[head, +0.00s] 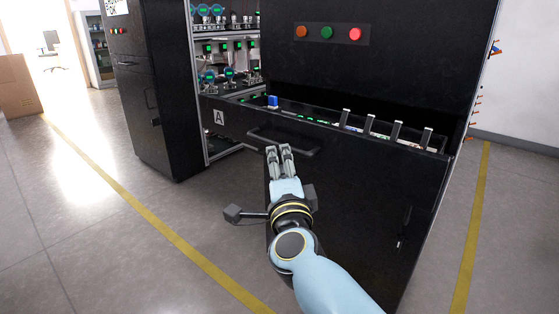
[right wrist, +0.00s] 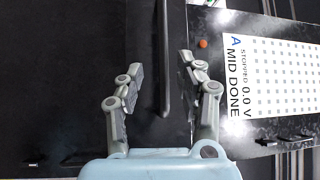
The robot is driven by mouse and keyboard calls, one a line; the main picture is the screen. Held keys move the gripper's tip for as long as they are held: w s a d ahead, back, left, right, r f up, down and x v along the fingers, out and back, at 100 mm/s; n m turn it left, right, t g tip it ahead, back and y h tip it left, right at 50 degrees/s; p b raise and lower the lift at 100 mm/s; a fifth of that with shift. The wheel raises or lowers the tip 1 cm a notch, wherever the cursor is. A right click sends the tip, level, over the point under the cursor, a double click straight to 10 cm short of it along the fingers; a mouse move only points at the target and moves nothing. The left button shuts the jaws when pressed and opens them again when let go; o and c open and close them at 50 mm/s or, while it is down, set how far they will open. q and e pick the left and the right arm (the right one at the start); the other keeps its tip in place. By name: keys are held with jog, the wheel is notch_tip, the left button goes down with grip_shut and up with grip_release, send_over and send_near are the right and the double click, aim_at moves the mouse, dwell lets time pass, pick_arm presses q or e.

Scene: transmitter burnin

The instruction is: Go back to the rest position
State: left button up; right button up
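My right gripper (head: 278,150) is in front of the black drawer (head: 345,190) marked A, with its fingertips near the drawer's dark bar handle (head: 300,149). In the right wrist view the gripper (right wrist: 162,65) is open, its two fingers apart. The handle (right wrist: 163,75) shows between the fingers there, and nothing is gripped. I cannot tell how far the fingertips are from the handle. My left gripper is in neither view.
The drawer stands out from the black cabinet (head: 400,60), holding a blue item (head: 272,101) and several upright grey parts. A rack (head: 226,45) of devices is behind. A display panel (right wrist: 270,80) reads "A STOPPED 0.0 V MID DONE". Floor at left is clear; a cardboard box (head: 18,87) stands far left.

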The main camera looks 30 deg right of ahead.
jog(key=s+f+n+g+y, duration=0.2)
jog(key=s+f+n, duration=0.2)
jog(key=s+f, duration=0.5)
jog(key=s+f+n+g+y, duration=0.2)
jog(key=s+f+n+g, duration=0.15)
jog(key=f, duration=1.05)
jog(key=s+f+n+g+y, duration=0.15)
jog(key=s+f+n, duration=0.25)
jog(key=s+f, duration=0.5)
jog(key=s+d+f+n+g, duration=0.1)
jog(key=s+f+n+g, duration=0.2)
jog(key=s+f, duration=0.3)
jog(key=s+d+f+n+g, duration=0.2)
jog(key=s+f, duration=0.4)
jog(key=s, duration=1)
jog(key=s+d+f+n+g, duration=0.1)
jog(key=s+f+n+g, duration=0.3)
jog(key=s, duration=0.6)
notch_tip(320, 180, down, 2)
jog(key=shift+s+d+f+n+g+y, duration=0.15)
jog(key=shift+s+n+g+y, duration=0.25)
jog(key=shift+g, duration=0.3)
